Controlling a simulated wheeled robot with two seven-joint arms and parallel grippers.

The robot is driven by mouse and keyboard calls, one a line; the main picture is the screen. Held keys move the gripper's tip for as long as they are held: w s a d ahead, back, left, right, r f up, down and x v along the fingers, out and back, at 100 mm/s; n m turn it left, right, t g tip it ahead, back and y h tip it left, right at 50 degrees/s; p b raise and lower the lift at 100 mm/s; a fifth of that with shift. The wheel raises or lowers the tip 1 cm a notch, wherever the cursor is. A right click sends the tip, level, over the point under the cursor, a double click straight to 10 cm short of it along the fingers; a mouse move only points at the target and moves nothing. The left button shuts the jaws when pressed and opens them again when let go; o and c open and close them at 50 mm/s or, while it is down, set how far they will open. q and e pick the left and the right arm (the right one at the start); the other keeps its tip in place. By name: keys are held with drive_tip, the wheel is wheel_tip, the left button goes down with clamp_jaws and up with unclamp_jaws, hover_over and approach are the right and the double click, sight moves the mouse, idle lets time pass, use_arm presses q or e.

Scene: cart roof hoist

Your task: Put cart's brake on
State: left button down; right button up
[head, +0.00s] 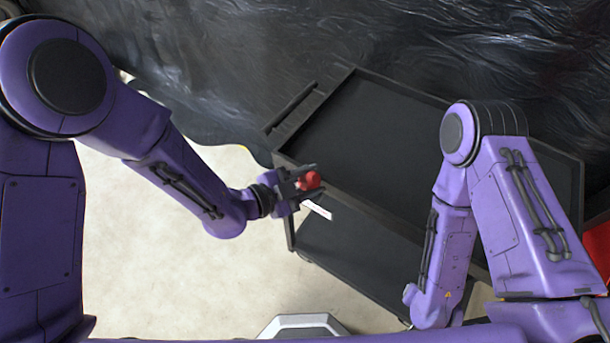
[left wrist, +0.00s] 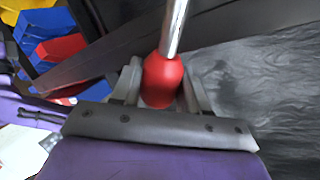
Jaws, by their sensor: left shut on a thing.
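The black cart (head: 365,125) stands at an angle in the middle of the head view, with a bare upper tray and a lower shelf (head: 345,255). A red knob (head: 309,181) is at its near left corner. My left gripper (head: 303,180) is shut on this knob. In the left wrist view the red knob (left wrist: 163,80) sits between the two fingers, on the end of a shiny metal rod (left wrist: 174,28) that runs away from the gripper. The lever's base is hidden. My right arm is folded over the cart's right side; its gripper does not show.
A thin white strip (head: 317,209) shows just below the knob. Dark, wrinkled material (head: 250,60) lies behind the cart. A red object (head: 599,248) is at the right edge. The pale floor (head: 150,240) left of the cart is clear. Coloured bins (left wrist: 48,45) show in the left wrist view.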

use_arm(q)
drive_tip(key=shift+s+d+f, duration=0.15)
drive_tip(key=shift+d, duration=0.05)
idle(0.3)
drive_tip(key=c, duration=0.7)
unclamp_jaws()
drive_tip(key=shift+a, duration=0.15)
drive_tip(key=b+v, duration=0.1)
drive_tip(key=v, duration=0.6)
drive_tip(key=shift+b, duration=0.4)
drive_tip(key=p+v, duration=0.2)
drive_tip(key=v, duration=0.1)
drive_tip(key=shift+s+a, duration=0.15)
drive_tip(key=shift+s, duration=0.05)
